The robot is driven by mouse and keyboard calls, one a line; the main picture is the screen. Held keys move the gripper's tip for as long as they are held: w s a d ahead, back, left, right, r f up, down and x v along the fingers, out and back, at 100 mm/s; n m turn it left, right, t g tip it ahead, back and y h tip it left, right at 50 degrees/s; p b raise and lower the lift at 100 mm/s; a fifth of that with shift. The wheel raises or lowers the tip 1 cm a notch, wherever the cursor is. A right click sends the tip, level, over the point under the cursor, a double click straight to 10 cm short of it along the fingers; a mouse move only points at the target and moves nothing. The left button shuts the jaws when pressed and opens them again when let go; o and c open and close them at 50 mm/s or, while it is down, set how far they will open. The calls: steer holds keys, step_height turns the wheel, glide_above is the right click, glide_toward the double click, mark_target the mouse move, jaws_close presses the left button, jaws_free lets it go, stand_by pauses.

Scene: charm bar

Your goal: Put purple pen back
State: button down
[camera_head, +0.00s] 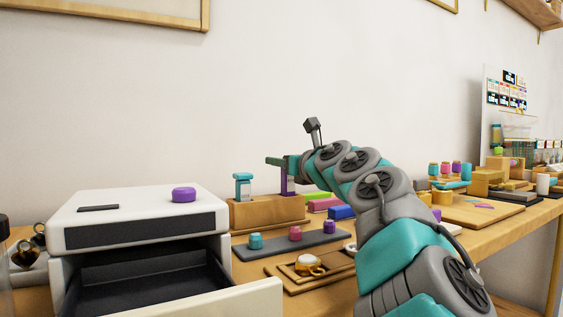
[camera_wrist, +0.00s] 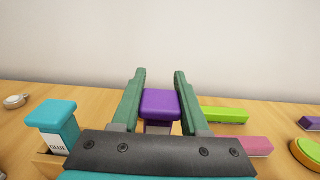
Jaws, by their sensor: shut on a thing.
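The purple pen (camera_head: 288,184) is upright, with its wide purple top (camera_wrist: 161,103) between the two green fingers of my gripper (camera_wrist: 159,95). My gripper (camera_head: 277,161) is shut on it. The wooden holder (camera_head: 268,213) is directly below the pen in the head view. The pen's lower end meets the right part of the holder's top there; I cannot tell how deep it sits. A teal pen (camera_head: 243,185) stands upright in the left part of the holder. It also shows in the wrist view (camera_wrist: 58,117) at the left, with a white label.
A white machine (camera_head: 140,205) with an open drawer (camera_head: 150,278) stands at the left, a purple piece (camera_head: 184,194) on top. A dark mat (camera_head: 275,248) with small coloured jars lies in front of the holder. Coloured blocks (camera_head: 341,212) lie to its right.

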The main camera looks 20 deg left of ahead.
steer(key=shift+f+b, duration=1.1)
steer(key=shift+f, duration=0.15)
stand_by(1.9)
steer(key=shift+c, duration=1.4)
jaws_free()
steer(key=shift+o, duration=1.4)
steer(key=b+v, duration=0.2)
steer(key=v, duration=0.5)
steer(key=shift+s+d, duration=0.25)
